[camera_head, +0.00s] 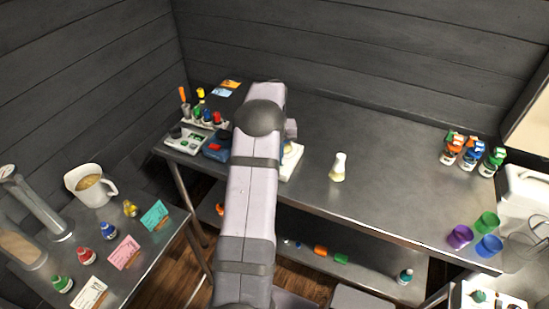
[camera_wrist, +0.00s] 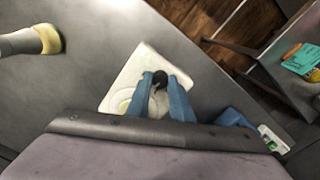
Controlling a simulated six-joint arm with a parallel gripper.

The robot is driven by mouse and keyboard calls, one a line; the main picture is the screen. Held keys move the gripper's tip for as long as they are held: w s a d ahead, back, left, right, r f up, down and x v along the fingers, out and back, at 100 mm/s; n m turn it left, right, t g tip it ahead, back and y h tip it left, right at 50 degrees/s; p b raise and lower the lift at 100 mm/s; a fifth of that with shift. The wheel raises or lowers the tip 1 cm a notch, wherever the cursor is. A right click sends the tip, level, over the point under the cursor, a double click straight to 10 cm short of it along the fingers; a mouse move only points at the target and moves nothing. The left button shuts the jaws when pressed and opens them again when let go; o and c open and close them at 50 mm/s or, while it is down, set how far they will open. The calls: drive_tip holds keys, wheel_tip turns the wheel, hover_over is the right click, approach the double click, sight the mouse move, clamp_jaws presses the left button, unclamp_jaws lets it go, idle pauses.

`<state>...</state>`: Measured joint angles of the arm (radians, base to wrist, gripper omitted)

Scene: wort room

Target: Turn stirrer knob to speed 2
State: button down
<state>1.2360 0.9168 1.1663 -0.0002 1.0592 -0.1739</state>
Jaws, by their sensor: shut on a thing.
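The stirrer is a white, flat-topped unit (camera_wrist: 122,85) on the steel bench in the wrist view. A pale round plate on its top is partly covered by my left finger. Its dark knob (camera_wrist: 160,76) sits between the tips of my two blue fingers. My gripper (camera_wrist: 160,81) is shut on this knob. The knob's markings and pointer cannot be read. In the head view my arm hides the knob, my gripper and most of the stirrer; only the stirrer's white right side (camera_head: 291,163) shows.
A flask with yellowish liquid (camera_head: 338,168) stands right of the stirrer; it also shows in the wrist view (camera_wrist: 48,40). A blue device (camera_head: 216,150) and a scale-like unit (camera_head: 184,141) are to the left. Capped bottles (camera_head: 470,158) and coloured cups (camera_head: 487,224) stand far right. The bench's middle is clear.

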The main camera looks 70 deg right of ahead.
drive_tip(key=shift+d+m, duration=0.1)
drive_tip(key=shift+m, duration=0.4)
drive_tip(key=shift+r, duration=0.1)
drive_tip(key=c, duration=1.8)
unclamp_jaws()
drive_tip(key=shift+c, duration=0.2)
drive_tip(key=shift+r+b, duration=1.2)
drive_tip(key=shift+r, duration=2.45)
